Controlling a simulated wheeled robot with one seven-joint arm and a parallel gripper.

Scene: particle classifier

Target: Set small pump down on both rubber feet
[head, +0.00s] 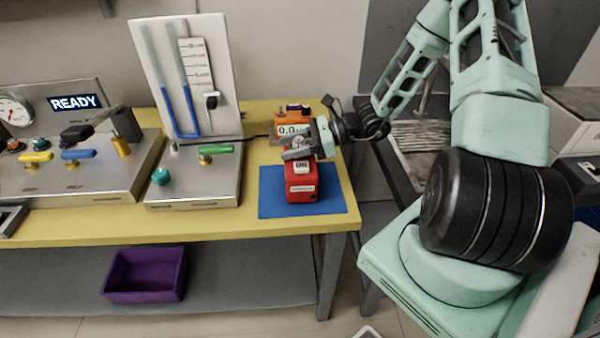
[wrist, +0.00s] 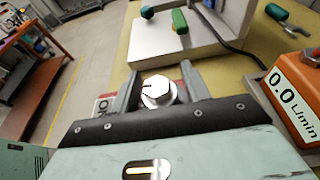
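The small pump, which I take to be the red box with white labels (head: 301,185), is over the blue mat (head: 345,203) at the table's right end. It looks upright. Its rubber feet are not visible, and I cannot tell whether its base touches the mat. My gripper (head: 298,150) is at the top of the pump. In the wrist view, my gripper's two fingers (wrist: 158,85) flank a white round knob (wrist: 157,93) closely, with no clear gap, and appear shut on the pump's top. Most of the pump's body is hidden there.
An orange meter reading 0.0 (head: 287,118) stands just behind the pump and appears close on the right in the wrist view (wrist: 297,95). A steel panel with blue tubes (head: 205,185) stands to the left, with a dark hose (head: 255,136) behind. A purple bin (head: 145,274) is on the lower shelf.

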